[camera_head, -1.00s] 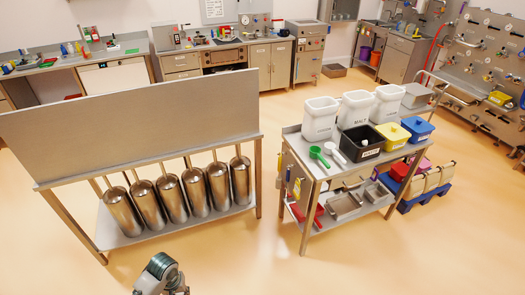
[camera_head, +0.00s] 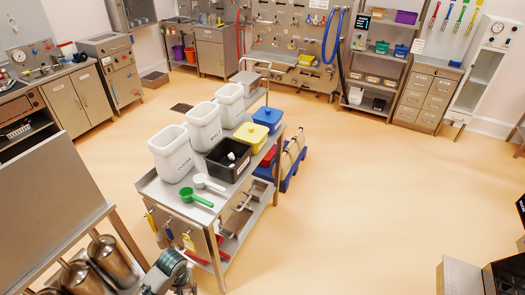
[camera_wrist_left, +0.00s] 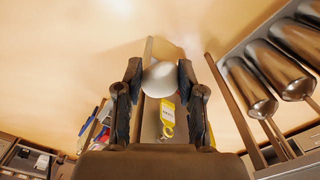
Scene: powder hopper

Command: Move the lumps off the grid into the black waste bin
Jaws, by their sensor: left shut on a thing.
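In the left wrist view my left gripper (camera_wrist_left: 160,85) is shut on a rounded white lump (camera_wrist_left: 161,78), held between its two dark fingers. Part of my own arm shows at the bottom of the head view, but the fingers and the lump do not show there. The grid is not clearly in view. A black open container (camera_head: 228,170) stands on the steel cart; something white shows in or on it, and I cannot tell what. A dark box (camera_head: 507,274) is cut off at the lower right edge. I cannot tell which is the waste bin. My right gripper is not in view.
A steel box (camera_head: 460,276) sits at the lower right. The floor between is clear.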

